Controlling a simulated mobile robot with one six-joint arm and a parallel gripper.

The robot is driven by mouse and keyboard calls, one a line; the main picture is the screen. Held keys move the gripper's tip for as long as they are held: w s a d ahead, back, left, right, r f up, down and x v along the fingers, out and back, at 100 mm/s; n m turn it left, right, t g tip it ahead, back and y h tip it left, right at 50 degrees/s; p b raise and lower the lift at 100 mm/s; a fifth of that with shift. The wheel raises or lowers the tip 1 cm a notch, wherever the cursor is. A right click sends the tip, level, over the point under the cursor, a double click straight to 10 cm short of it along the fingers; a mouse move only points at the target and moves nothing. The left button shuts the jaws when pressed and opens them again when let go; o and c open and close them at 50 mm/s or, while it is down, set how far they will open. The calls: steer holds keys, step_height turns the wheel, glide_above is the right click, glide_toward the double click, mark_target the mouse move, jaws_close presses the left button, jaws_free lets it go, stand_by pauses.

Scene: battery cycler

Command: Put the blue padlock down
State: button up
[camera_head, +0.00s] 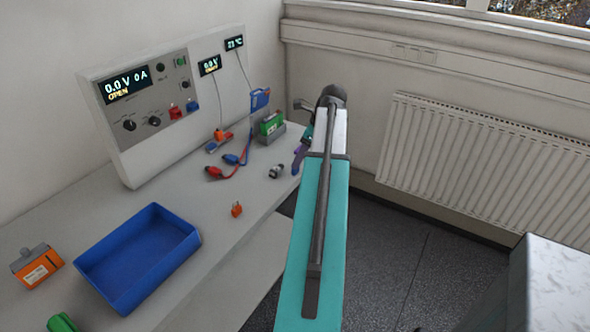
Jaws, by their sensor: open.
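A small blue object (260,99) stands at the back of the bench, beside the right end of the cycler panel. It may be the blue padlock, but it is too small to tell. My arm reaches away over the bench's right edge. My gripper (300,156) is at its far end, mostly hidden behind the arm. The jaws are open.
The cycler panel (160,98) stands at the back left. Red and blue leads (232,165), a green battery (271,123), a small orange piece (236,209), a blue tray (188,246) and an orange battery (38,265) are on the bench.

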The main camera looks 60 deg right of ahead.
steer(key=shift+p+x, duration=0.6)
steer(key=shift+x, duration=1.7)
steer(key=shift+a, duration=0.1)
jaws_close()
steer(key=shift+r, duration=0.2)
steer(key=shift+r+b, duration=0.5)
steer(key=shift+r, duration=0.7)
steer(key=s+r+b, duration=0.2)
steer(key=s+b, duration=0.1)
steer(key=s, duration=1.3)
steer(key=shift+a+r, duration=0.1)
